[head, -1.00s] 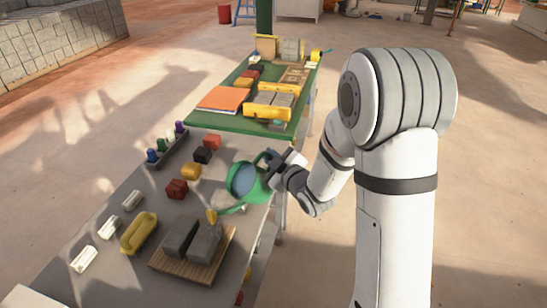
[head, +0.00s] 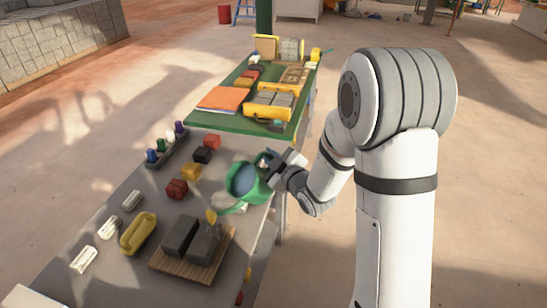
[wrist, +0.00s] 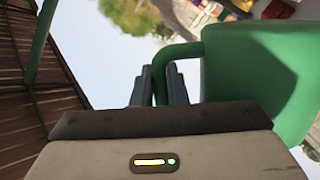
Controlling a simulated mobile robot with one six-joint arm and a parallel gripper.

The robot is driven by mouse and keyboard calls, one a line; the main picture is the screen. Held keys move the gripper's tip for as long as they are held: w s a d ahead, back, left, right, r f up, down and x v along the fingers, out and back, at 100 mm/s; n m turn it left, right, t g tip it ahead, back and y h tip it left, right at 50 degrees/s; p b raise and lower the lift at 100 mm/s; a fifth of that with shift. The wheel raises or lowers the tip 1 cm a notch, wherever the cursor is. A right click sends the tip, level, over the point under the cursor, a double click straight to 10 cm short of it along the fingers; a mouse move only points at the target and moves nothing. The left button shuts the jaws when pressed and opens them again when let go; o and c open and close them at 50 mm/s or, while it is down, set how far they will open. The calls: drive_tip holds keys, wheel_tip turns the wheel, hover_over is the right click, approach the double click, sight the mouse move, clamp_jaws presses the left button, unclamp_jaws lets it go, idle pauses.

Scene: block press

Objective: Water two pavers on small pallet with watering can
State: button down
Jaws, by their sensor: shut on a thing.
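The green watering can (head: 262,190) is held at the right side of the grey table, its spout with a yellow rose (head: 211,216) pointing toward the front left. My gripper (head: 268,166) is shut on the can's handle; in the wrist view the dark fingers (wrist: 172,88) close around the green handle beside the can's body (wrist: 260,75). Two dark grey pavers (head: 181,236) lie side by side on the small wooden pallet (head: 170,268). The rose is just above the far end of the right paver (head: 204,245). I cannot make out any water.
A yellow float (head: 138,233) and several white pieces (head: 109,227) lie left of the pallet. Red, black and yellow blocks (head: 191,172) and a bottle tray (head: 168,150) lie farther back. A green table (head: 230,122) behind holds an orange folder (head: 220,99) and more pavers.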

drive_tip(key=shift+r, duration=0.1)
drive_tip(key=shift+w+d+f+m+b, duration=0.5)
drive_tip(key=shift+w+f+m+b, duration=0.1)
drive_tip(key=shift+m+b, duration=0.3)
drive_tip(key=shift+w+d+f+m+g+y+b, duration=0.2)
drive_tip(key=shift+w+d+f+m+b, duration=0.15)
drive_tip(key=shift+d+m+b, duration=0.45)
drive_tip(key=shift+w+d+f+m+g+y+b, duration=0.2)
drive_tip(key=shift+w+d+f+m+b, duration=0.25)
drive_tip(key=shift+m, duration=0.55)
drive_tip(key=shift+w+d+f+m+g+y+b, duration=0.1)
drive_tip(key=shift+w+d+f+m+y+b, duration=0.15)
drive_tip(key=shift+d+m+b, duration=0.45)
drive_tip(key=shift+a, duration=0.2)
